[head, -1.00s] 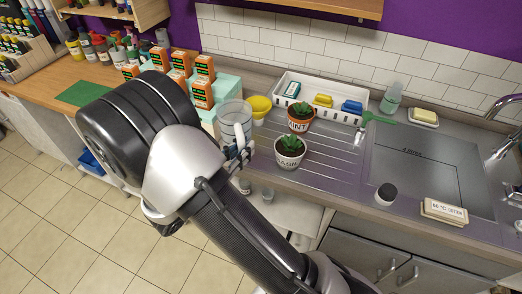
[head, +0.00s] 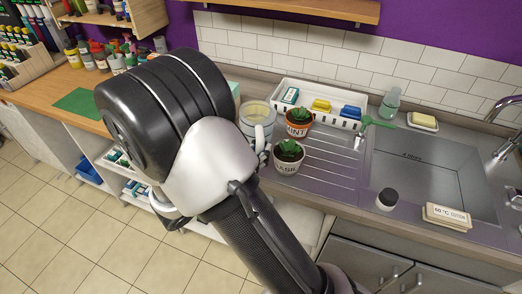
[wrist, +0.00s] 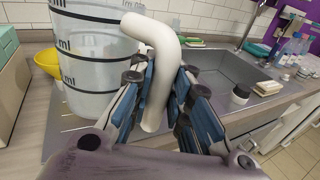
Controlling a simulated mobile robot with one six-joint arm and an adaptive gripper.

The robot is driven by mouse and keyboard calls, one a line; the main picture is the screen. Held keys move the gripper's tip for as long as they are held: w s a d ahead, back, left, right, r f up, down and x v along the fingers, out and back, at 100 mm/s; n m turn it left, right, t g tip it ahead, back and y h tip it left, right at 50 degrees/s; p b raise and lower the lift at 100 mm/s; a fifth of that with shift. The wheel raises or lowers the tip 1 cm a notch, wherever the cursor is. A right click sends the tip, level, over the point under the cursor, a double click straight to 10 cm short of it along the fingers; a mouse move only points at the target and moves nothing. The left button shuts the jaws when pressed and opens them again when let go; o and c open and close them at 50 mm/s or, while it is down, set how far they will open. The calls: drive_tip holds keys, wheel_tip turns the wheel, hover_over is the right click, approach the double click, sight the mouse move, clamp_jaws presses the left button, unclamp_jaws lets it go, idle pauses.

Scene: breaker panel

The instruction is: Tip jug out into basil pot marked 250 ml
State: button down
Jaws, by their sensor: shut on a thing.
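The jug (head: 256,115) is clear with dark volume marks and a white handle. In the wrist view the jug (wrist: 95,75) fills the left side, and my gripper (wrist: 160,110) is shut on its handle. The jug looks upright. The basil pot (head: 288,158), white with a dark label and a green plant, stands on the drainer just right of my gripper in the head view. The orange mint pot (head: 298,124) stands behind it. No 250 ml mark can be read on the basil pot.
A white tray (head: 318,108) with sponges stands behind the pots. The sink (head: 430,180) lies to the right, with a dark-topped jar (head: 386,197) and a labelled block (head: 447,216) at its front. A yellow bowl (wrist: 47,63) is behind the jug.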

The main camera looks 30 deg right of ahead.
drive_tip(key=shift+w+a+r+m+y+p, duration=0.35)
drive_tip(key=shift+a+r+m+y+p, duration=0.25)
drive_tip(key=shift+m+y+p, duration=0.45)
drive_tip(key=shift+w+a+m+y+p, duration=0.1)
drive_tip(key=shift+m+y+p, duration=0.3)
drive_tip(key=shift+y, duration=0.65)
drive_tip(key=m+y+b, duration=0.1)
drive_tip(key=f+y+b, duration=0.1)
drive_tip(key=shift+m+y, duration=0.3)
drive_tip(key=shift+m, duration=0.05)
drive_tip(key=shift+d+f+m+t+y+b, duration=0.25)
drive_tip(key=shift+f+m+t+y+b, duration=0.2)
drive_tip(key=shift+y+b, duration=0.65)
drive_tip(key=shift+s+d+b, duration=0.1)
drive_tip(key=shift+s+b, duration=0.1)
drive_tip(key=shift+b, duration=0.1)
drive_tip(key=shift+r, duration=0.1)
